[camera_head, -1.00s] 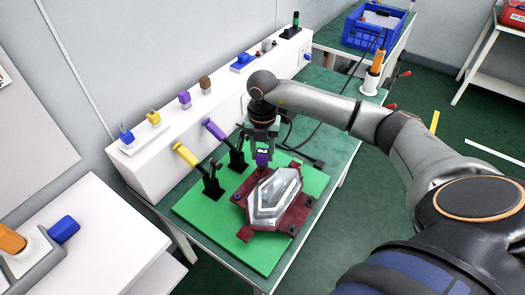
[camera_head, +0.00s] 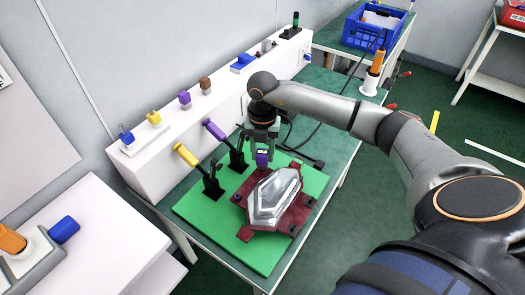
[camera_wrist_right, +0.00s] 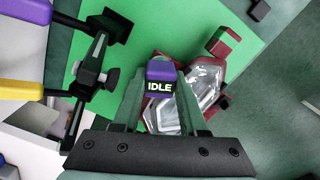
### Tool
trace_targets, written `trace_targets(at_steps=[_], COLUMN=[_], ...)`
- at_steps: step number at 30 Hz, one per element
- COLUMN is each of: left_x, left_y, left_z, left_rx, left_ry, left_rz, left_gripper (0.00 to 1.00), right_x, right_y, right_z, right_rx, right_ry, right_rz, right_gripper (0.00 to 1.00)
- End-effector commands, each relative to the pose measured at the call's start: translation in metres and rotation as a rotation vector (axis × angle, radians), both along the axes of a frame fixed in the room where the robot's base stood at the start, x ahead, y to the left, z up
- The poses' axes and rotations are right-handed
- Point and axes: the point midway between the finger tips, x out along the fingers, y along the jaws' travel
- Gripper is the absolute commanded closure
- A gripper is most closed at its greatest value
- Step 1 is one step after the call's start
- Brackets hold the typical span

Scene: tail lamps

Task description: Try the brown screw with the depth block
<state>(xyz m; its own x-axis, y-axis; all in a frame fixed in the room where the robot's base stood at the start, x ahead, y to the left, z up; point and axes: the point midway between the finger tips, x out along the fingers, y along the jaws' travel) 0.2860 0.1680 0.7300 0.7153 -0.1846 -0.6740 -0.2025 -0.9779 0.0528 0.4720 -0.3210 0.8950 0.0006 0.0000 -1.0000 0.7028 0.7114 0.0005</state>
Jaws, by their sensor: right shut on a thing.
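My right gripper (camera_head: 262,150) is shut on a small purple block (camera_head: 262,161) with a dark face. In the right wrist view the block (camera_wrist_right: 160,78) sits between the two fingers, and its face reads "IDLE". It is at the far end of a clear tail lamp (camera_head: 272,198) lying on a dark red fixture (camera_head: 297,216). I cannot tell whether the block touches the lamp or fixture. A brown knob-like piece (camera_head: 205,83) stands on the white ledge; no other brown screw can be made out. My left gripper is out of view.
The fixture lies on a green mat (camera_head: 250,258). Left of it stand two black clamps with a yellow handle (camera_head: 186,154) and a purple handle (camera_head: 214,130). The white ledge (camera_head: 150,165) behind carries a purple piece (camera_head: 184,97) and other small pieces. The mat's front is clear.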

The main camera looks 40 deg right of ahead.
Motion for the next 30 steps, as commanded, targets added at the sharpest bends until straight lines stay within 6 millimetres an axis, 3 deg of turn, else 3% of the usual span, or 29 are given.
trace_targets(at_steps=[11,12,20,30], left_x=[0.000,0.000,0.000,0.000], left_y=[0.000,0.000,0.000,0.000], left_z=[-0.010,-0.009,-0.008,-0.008], left_rx=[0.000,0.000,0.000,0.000], left_ry=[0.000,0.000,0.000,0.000], left_rz=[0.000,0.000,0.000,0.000], left_gripper=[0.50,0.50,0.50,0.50], right_x=[0.000,0.000,0.000,0.000], right_y=[0.000,0.000,0.000,0.000], right_z=[-0.015,-0.013,-0.013,-0.012], right_rx=[-0.001,-0.001,0.000,0.000], right_ry=[0.001,0.001,0.000,-0.001], right_rz=[0.000,0.001,0.001,0.000], right_gripper=[1.00,0.54,0.24,0.23])
